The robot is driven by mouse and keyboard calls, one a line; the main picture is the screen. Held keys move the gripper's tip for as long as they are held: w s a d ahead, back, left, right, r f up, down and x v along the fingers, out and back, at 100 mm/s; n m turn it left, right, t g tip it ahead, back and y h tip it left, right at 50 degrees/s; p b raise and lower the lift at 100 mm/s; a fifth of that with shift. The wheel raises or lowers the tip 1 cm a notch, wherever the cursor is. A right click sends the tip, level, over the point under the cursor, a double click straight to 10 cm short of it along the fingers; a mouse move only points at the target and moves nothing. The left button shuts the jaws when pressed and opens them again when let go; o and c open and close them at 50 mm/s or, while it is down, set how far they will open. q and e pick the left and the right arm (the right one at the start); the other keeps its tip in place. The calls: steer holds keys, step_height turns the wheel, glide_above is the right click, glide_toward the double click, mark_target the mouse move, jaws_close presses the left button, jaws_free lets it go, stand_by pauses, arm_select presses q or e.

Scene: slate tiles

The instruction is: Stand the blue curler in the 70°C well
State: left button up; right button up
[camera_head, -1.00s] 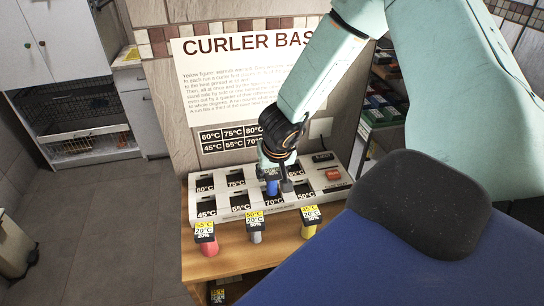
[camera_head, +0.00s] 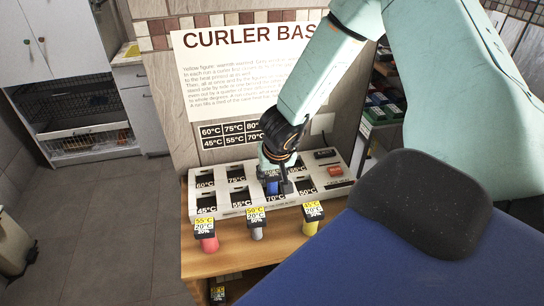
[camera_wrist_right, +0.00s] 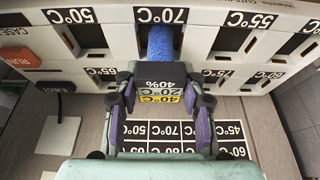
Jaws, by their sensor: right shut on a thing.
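The blue curler (camera_head: 272,188) is at the 70°C well, in the front row of the white curler base (camera_head: 232,213). My right gripper (camera_head: 275,177) is above it. In the right wrist view the gripper is shut on the curler's dark cap, which has a yellow 40°C label. The blue body (camera_wrist_right: 160,42) extends from the cap toward the well marked 70°C (camera_wrist_right: 161,16). Its far end is hidden, so I cannot tell how deep it sits. My left gripper is not in view.
A sign (camera_head: 245,75) stands behind. The other front wells beside 70°C look empty.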

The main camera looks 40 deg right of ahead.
steer(key=shift+s+r, duration=0.1)
steer(key=o, duration=1.3)
steer(key=shift+v, duration=6)
steer(key=shift+s, duration=0.15)
